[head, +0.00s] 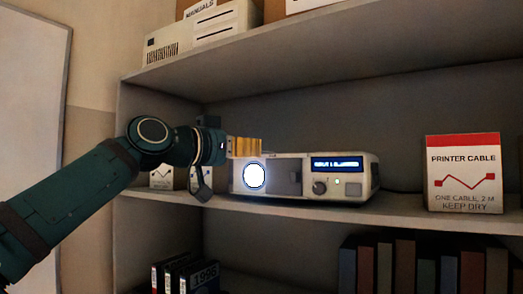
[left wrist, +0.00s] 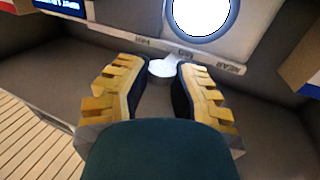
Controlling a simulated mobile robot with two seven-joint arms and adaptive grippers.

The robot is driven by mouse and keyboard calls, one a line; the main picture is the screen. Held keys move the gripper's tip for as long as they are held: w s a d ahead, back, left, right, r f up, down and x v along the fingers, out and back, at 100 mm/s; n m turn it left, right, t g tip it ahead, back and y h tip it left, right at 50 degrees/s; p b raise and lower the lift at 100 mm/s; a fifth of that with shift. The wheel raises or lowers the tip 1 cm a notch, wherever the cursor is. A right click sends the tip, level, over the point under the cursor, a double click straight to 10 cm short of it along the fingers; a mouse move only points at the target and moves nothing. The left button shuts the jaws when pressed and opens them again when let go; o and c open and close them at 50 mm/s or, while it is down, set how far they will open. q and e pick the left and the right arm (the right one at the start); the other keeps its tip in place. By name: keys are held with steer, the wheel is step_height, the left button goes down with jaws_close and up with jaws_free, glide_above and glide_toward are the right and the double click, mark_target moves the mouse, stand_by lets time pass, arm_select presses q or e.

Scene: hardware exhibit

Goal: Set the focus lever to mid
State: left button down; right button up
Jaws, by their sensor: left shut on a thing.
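The projector (head: 275,178) is a white box with a glowing round lens, a blue display and a knob, standing on the middle shelf. My left gripper (head: 246,147) reaches its left end, by the top edge above the lens. In the left wrist view, my left gripper's yellow-padded fingers (left wrist: 162,80) are shut on the pale round tip of the focus lever (left wrist: 161,67). The lever tip is beside the middle of a labelled strip (left wrist: 188,54). One end label looks like "NEAR"; the other labels are too blurred to read surely. My right gripper is not in view.
A printer cable box (head: 464,173) stands to the right on the same shelf (head: 400,205). Small white boxes stand behind my left arm. Books (head: 425,262) fill the lower shelf, and a manuals box (head: 215,25) is on top. The shelf between projector and cable box is mostly clear.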

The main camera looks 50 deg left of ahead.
arm_select(q)
steer(key=shift+s+a+r, duration=0.1)
steer(key=shift+s+a, duration=0.2)
steer(key=shift+a, duration=0.5)
steer(key=c, duration=0.8)
jaws_free()
steer(key=shift+o, duration=0.3)
steer(key=shift+w, duration=0.15)
steer(key=s, duration=1.2)
steer(key=shift+a, duration=0.15)
